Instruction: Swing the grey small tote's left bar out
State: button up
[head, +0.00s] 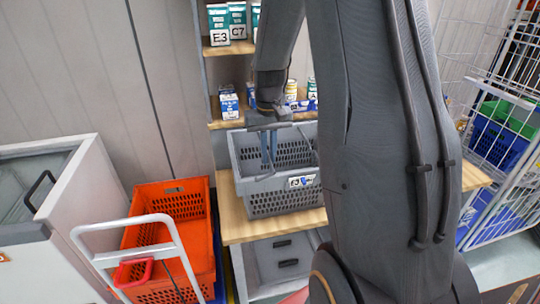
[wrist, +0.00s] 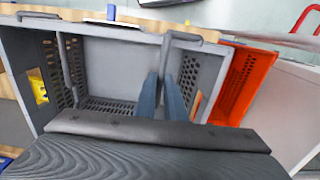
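The grey small tote (head: 285,203) stands on the wooden shelf in the head view, with perforated walls and a label on its front. It also shows in the wrist view (wrist: 110,55), seen from above. Its left bar (wrist: 164,58) shows in the wrist view near the tote wall nearest the orange tote. The other bar (wrist: 66,68) is near the opposite wall. My gripper (head: 268,160) points down into the tote's left part, with its two blue fingers apart. In the wrist view, the fingers (wrist: 161,80) are on either side of the left bar's lower end; contact is unclear.
An orange tote (head: 140,237) with a white-handled cart (head: 165,217) stands left of the shelf. Boxes and cans sit on the shelves behind. A wire cage (head: 503,185) with blue and green totes is at right. My arm hides the grey tote's right side.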

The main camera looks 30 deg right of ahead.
jog(key=shift+a+r, duration=0.1)
jog(key=shift+r, duration=0.05)
jog(key=shift+w+a+r+p, duration=0.2)
jog(key=shift+a+r+p, duration=0.45)
jog(key=shift+r, duration=0.15)
jog(key=shift+o, duration=0.2)
jog(key=shift+w+a+r+p, duration=0.2)
jog(key=shift+a+r+p, duration=0.25)
jog(key=shift+a, duration=0.35)
jog(key=shift+w+a+r, duration=0.1)
jog(key=shift+a, duration=0.15)
jog(key=shift+c, duration=0.2)
